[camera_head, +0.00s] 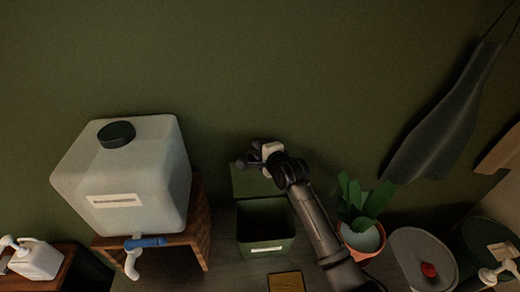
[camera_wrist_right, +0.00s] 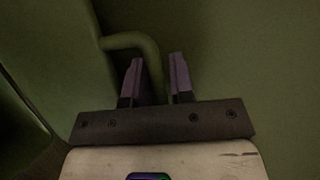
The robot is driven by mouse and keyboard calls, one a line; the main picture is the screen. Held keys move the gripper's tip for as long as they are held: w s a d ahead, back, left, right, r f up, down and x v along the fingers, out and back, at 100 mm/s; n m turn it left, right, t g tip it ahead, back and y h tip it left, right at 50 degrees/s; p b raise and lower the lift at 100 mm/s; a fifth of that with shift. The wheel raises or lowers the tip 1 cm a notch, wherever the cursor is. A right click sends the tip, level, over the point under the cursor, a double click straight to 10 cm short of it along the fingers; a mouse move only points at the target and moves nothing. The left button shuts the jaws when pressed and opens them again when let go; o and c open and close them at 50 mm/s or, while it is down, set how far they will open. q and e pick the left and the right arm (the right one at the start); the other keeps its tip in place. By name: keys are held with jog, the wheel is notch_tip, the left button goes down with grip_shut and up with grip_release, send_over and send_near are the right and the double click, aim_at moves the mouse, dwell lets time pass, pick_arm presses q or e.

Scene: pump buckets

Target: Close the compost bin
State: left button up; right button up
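The green compost bin (camera_head: 266,234) with a pale front label stands below the wall, its inside dark and uncovered. Its lid (camera_head: 250,182) is raised upright at the back. My right gripper (camera_head: 248,160) is at the lid's upper edge. In the right wrist view its two fingers (camera_wrist_right: 156,80) are apart, with the lid's curved green handle (camera_wrist_right: 132,40) running down between them. Gaps seem to show beside the handle, so the fingers do not look clamped. The lid's panel (camera_wrist_right: 65,50) fills the left of that view. My left gripper is not in view.
A white water tank (camera_head: 140,175) with a blue-handled tap sits on a wooden stand (camera_head: 200,225) left of the bin. A potted plant (camera_head: 362,238), a grey bucket (camera_head: 405,262) and a dark green container (camera_head: 488,240) stand right. A small brown board (camera_head: 286,282) lies in front.

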grip_shut()
